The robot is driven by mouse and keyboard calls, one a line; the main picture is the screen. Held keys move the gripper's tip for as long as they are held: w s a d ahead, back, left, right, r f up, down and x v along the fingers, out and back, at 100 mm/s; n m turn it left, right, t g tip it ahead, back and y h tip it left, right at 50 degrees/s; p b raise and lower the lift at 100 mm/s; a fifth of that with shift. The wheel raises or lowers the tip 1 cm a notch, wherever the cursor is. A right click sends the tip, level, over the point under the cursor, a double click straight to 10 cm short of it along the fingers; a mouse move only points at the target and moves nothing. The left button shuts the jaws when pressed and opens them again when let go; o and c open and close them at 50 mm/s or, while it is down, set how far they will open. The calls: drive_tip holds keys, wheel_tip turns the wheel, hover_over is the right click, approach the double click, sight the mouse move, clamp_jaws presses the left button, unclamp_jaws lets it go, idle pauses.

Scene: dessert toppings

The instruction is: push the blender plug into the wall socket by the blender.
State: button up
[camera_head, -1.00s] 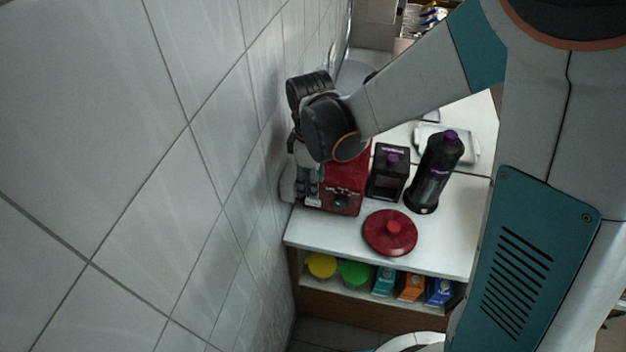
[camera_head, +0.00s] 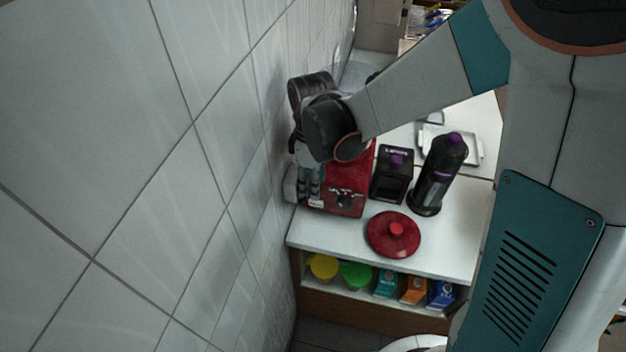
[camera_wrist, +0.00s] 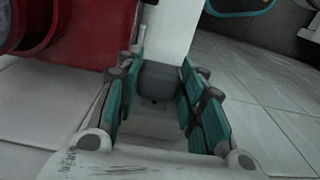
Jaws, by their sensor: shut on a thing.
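My gripper (camera_head: 308,188) is low beside the wall, at the left of a red appliance (camera_head: 347,190) that may be the blender; its body also shows in the wrist view (camera_wrist: 98,35). In the wrist view my gripper (camera_wrist: 158,85) has its teal-padded fingers shut on a grey block (camera_wrist: 158,78), which looks like the plug. A pale grey piece (camera_head: 290,184) shows between the gripper and the wall in the head view; I cannot tell whether it is plug or socket. The socket's face, the plug's prongs and any contact between them are hidden.
The tiled wall (camera_head: 130,150) stands close on the left. A black box-shaped appliance (camera_head: 391,180), a tall black container (camera_head: 437,178) and a red lid (camera_head: 393,236) are on the white counter (camera_head: 450,235). A white tray (camera_head: 470,147) lies behind. The counter's front is mostly clear.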

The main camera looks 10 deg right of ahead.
drive_tip(key=shift+a, duration=0.15)
drive_tip(key=o, duration=1.2)
